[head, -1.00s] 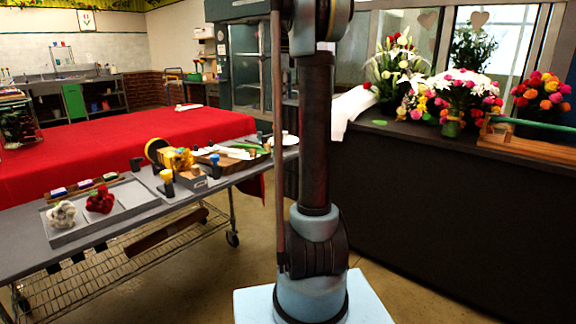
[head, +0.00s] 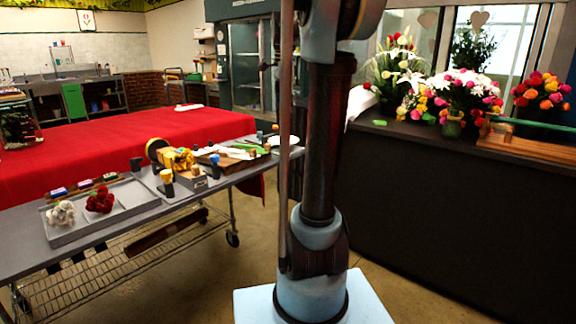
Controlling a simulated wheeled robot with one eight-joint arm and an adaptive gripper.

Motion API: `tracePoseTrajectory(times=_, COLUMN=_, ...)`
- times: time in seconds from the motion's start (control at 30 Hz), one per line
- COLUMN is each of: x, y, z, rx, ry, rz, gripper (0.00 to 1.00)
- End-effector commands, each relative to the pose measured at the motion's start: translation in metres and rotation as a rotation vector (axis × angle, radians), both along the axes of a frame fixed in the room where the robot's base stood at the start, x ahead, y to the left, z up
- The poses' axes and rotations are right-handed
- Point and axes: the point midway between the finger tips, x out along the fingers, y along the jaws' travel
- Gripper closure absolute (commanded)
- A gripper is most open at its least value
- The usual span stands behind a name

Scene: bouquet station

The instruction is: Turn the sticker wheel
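A round yellow-rimmed wheel or roll (head: 156,149) stands on edge at the far side of the grey cart, beside a bunched yellow thing (head: 180,159). It may be the sticker wheel, but it is too small to be sure, and no stickers can be made out on it. My arm rises through the middle of the head view, and its end is out of the picture. My gripper is not in view, so its state and its distance from the wheel do not show.
The grey cart (head: 75,248) carries a tray (head: 122,221) with white and red flowers, several small stampers and boxes. A red-covered table (head: 110,132) stands behind it. A dark counter (head: 430,200) with bouquets is at the right. Floor shows between cart and counter.

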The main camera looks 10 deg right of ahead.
Motion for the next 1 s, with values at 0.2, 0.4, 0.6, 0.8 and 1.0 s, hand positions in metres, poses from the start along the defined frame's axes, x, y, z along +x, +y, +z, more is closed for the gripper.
tracePoseTrajectory(times=0.2, x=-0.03, y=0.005, z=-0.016, rx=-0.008, ry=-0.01, rz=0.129, gripper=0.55)
tracePoseTrajectory(times=0.4, x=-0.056, y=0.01, z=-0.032, rx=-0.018, ry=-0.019, rz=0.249, gripper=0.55)
tracePoseTrajectory(times=0.6, x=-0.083, y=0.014, z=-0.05, rx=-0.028, ry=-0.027, rz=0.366, gripper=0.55)
tracePoseTrajectory(times=0.8, x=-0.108, y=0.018, z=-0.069, rx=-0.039, ry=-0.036, rz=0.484, gripper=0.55)
tracePoseTrajectory(times=1.0, x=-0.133, y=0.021, z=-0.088, rx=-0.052, ry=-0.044, rz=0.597, gripper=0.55)
